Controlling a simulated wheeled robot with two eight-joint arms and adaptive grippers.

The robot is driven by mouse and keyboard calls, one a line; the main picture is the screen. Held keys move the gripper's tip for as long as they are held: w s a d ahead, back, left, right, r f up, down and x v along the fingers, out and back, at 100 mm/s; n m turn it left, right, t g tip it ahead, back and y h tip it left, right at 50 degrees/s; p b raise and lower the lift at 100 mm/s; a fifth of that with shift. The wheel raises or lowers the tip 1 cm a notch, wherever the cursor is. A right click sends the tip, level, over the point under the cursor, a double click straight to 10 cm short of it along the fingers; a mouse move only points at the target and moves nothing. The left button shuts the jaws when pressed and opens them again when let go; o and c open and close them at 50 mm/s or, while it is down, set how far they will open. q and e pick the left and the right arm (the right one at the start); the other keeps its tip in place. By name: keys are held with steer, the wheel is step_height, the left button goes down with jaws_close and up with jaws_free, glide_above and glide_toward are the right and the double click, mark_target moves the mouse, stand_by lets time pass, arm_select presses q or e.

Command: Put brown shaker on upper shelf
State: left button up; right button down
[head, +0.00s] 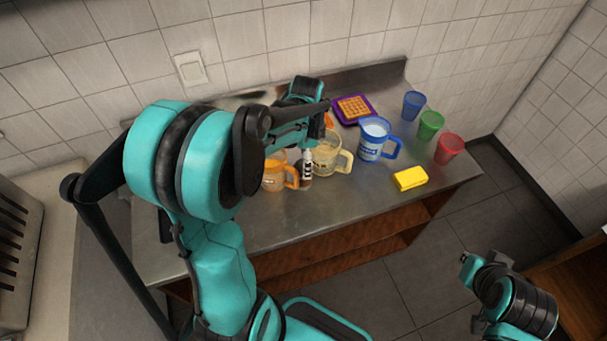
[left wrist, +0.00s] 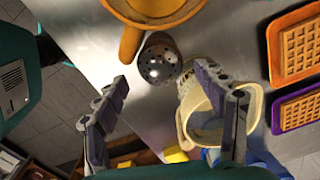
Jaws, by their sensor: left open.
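The brown shaker (head: 307,168) stands upright on the metal counter (head: 300,215), between an orange mug (head: 272,177) and a cream mug (head: 337,162). In the left wrist view its perforated metal top (left wrist: 160,58) shows between and just beyond my left fingertips (left wrist: 162,80). My left gripper (head: 306,138) is open and empty, above the shaker. The counter has wooden shelf spaces (head: 340,262) below its top, partly hidden by my left arm. Part of my right arm (head: 500,295) shows at lower right; its finger opening is unclear.
A blue mug (head: 372,140), a yellow block (head: 410,179) and blue, green and red cups (head: 430,124) stand to the right. A waffle on a purple tray (head: 353,108) lies at the back. The mugs sit close around the shaker. The counter's front is clear.

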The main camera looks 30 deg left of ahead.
arm_select(q)
steer(key=f+b, duration=0.2)
steer(key=f, duration=0.4)
steer(key=shift+a, duration=0.2)
steer(key=shift+r, duration=0.1)
steer(key=c, duration=1.4)
steer(key=shift+c, duration=0.2)
steer(key=shift+r, duration=0.1)
step_height(320, 180, up, 4)
steer(key=shift+r+p, duration=0.1)
steer(key=shift+p, duration=0.8)
steer(key=d+r+p, duration=0.2)
steer(key=d+r, duration=0.4)
steer(key=d, duration=0.5)
steer(key=shift+s+d+r+p, duration=0.2)
steer(key=shift+d+r+p, duration=0.05)
steer(key=shift+d+p, duration=0.1)
